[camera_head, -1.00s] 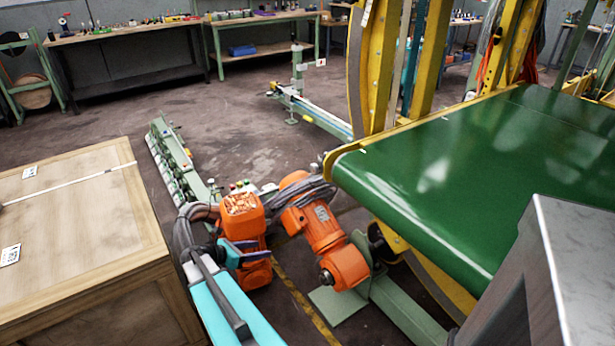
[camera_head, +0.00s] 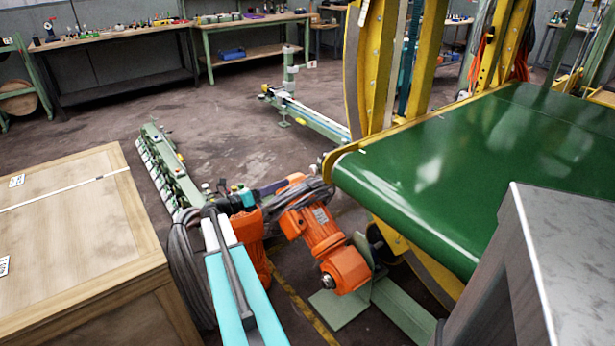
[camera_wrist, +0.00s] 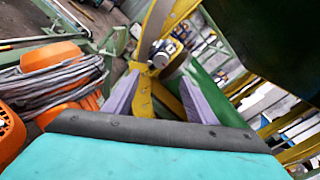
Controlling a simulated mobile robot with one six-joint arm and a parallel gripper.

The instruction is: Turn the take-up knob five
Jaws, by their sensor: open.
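In the wrist view, a small metallic knob (camera_wrist: 163,52) sits against the yellow frame, which I take to be the take-up knob. My gripper (camera_wrist: 160,78) is open, with one purple finger on each side of the picture. The knob lies ahead of the fingertips, roughly between them, and nothing is held. In the head view, a small metal end piece (camera_head: 319,164) shows at the near left corner of the green belt and may be the same knob. My teal arm reaches toward that corner, with a dark purple finger partly showing.
The green belt (camera_head: 460,180) and yellow frame (camera_head: 378,70) stand right. A wooden crate (camera_head: 80,230) is at left.

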